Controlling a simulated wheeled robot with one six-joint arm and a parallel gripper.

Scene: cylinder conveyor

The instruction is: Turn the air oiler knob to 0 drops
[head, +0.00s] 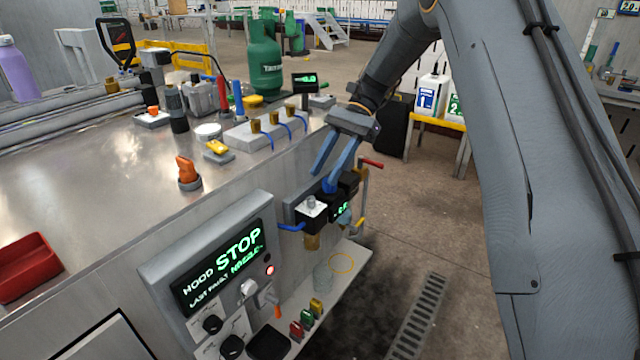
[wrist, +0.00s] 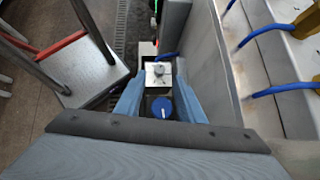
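An air unit is mounted on the side of the machine. In the head view it has a white-topped block with a small grey knob (head: 311,201) and a black block with a green display (head: 342,211). In the wrist view the grey knob (wrist: 159,69) sits on the white block, with a blue knob (wrist: 162,108) bearing a white mark nearer the camera. I cannot tell for certain which is the oiler knob. My gripper (head: 325,178) points down over the unit. Its blue fingers (wrist: 160,82) are apart on either side of the blue knob, with gaps showing.
The machine's metal top (head: 100,180) carries an orange knob (head: 188,172) and several fittings. A control panel (head: 220,260) reading STOP is at the lower left. A small shelf (head: 340,285) lies below the air unit. A red-handled valve (head: 371,164) stands to its right. Open floor lies beyond.

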